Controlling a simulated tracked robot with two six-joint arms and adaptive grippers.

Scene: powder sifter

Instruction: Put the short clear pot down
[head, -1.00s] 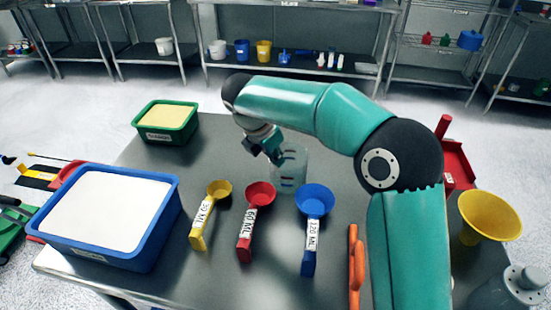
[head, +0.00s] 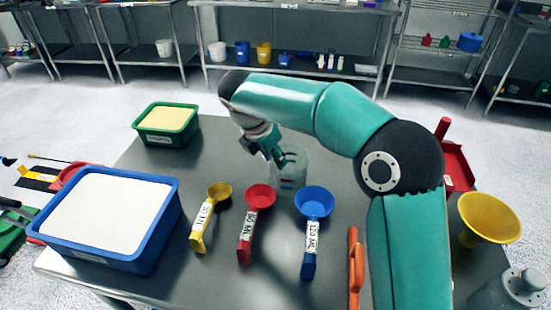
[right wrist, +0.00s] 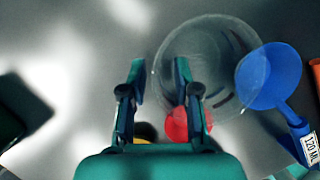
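The short clear pot (head: 290,178) stands upright on the steel table, behind the red and blue scoops. My right gripper (head: 276,157) is at the pot's left rim in the head view. In the right wrist view, my right gripper (right wrist: 159,78) has its fingers spread apart. The pot's left wall (right wrist: 154,75) passes between them: one finger lies outside the pot, the other overlaps its mouth. A clear gap shows between fingers and wall. The pot looks empty. My left gripper is not in view.
Yellow (head: 205,215), red (head: 252,222) and blue (head: 312,230) scoops lie in front of the pot. A blue tub of white powder (head: 150,245) and a green tub (head: 180,138) stand left. A yellow funnel (head: 488,220) is right. The table's back middle is clear.

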